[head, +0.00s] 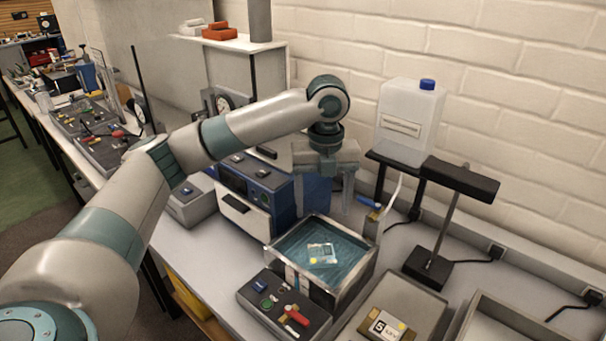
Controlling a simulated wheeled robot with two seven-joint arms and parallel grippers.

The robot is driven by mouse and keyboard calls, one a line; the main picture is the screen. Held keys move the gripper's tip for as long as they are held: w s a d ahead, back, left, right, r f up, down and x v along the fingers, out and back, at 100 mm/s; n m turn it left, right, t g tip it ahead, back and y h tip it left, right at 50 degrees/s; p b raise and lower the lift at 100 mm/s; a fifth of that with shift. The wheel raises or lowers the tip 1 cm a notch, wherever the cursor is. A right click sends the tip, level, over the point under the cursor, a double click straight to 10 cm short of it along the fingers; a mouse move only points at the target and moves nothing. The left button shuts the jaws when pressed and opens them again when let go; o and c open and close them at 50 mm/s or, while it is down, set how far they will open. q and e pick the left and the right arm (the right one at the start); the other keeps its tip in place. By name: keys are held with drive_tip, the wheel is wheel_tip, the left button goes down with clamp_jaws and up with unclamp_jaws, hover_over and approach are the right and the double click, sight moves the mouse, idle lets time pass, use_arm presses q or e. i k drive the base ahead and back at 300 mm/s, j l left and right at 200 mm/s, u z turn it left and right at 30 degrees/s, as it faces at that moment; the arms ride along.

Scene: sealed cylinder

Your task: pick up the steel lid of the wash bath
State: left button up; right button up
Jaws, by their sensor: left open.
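I cannot make out a steel lid for certain. My left gripper (322,208) hangs fingers down above and behind the bath's back edge. Its two fingers are apart with nothing visible between them. My right gripper is not in view.
A control box (284,305) with a red lever stands at the bath's front left. A blue instrument (245,190) is behind it. A white jug (408,120) and a black lamp stand (432,262) are to the right. A grey plate (425,297) bearing a labelled piece lies front right.

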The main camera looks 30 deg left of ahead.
sight(275, 153)
drive_tip(key=u, duration=1.15)
drive_tip(key=k, duration=0.5)
